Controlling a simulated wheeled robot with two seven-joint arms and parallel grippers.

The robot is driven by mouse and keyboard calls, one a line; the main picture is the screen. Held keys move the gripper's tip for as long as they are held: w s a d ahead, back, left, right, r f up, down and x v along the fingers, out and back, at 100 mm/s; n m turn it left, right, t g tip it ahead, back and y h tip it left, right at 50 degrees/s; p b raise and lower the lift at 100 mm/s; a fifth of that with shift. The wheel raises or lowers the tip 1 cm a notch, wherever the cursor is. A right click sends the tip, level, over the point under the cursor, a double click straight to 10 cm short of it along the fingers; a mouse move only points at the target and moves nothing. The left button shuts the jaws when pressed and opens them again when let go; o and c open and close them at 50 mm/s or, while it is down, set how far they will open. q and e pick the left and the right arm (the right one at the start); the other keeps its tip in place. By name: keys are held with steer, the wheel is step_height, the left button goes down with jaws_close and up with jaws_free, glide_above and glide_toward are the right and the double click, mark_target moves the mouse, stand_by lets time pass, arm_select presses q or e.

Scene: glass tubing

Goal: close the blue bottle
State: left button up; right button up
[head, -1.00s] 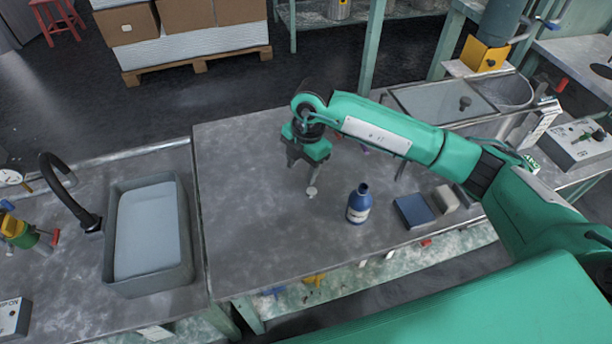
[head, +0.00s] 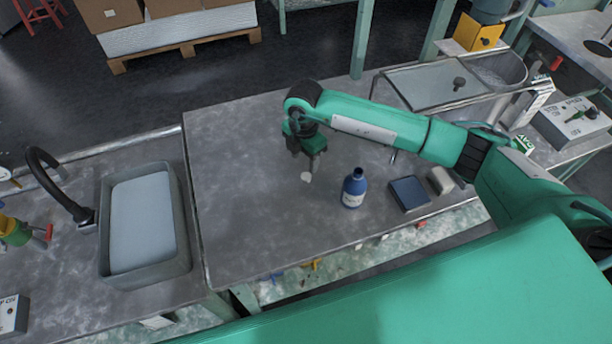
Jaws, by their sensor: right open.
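The blue bottle (head: 353,190) stands upright on the grey bench, with a white label and a dark blue neck. A small white round piece (head: 306,177), which looks like a cap, is just below my right gripper's fingertips. I cannot tell whether the fingers touch it. My right gripper (head: 304,161) is open and points down, to the left of the bottle and a little behind it. Its fingers are small and partly hidden by the wrist. My left gripper is not in view.
A dark blue block (head: 409,194) and a pale block (head: 440,180) lie right of the bottle. A grey basin (head: 185,255) and a black tap (head: 58,185) are at left. The bench (head: 250,230) is clear left of and in front of the gripper.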

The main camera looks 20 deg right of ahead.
mark_target(306, 176)
steer(key=shift+f, duration=0.8)
steer(key=shift+s+f, duration=0.1)
steer(key=shift+f, duration=0.35)
steer(key=f, duration=0.3)
steer(key=shift+s+d+f, duration=0.1)
steer(key=shift+d+f, duration=0.1)
steer(key=shift+f, duration=0.45)
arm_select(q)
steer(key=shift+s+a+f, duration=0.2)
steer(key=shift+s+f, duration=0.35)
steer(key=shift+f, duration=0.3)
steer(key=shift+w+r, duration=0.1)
arm_select(e)
steer(key=c, duration=1)
steer(key=shift+r, duration=0.1)
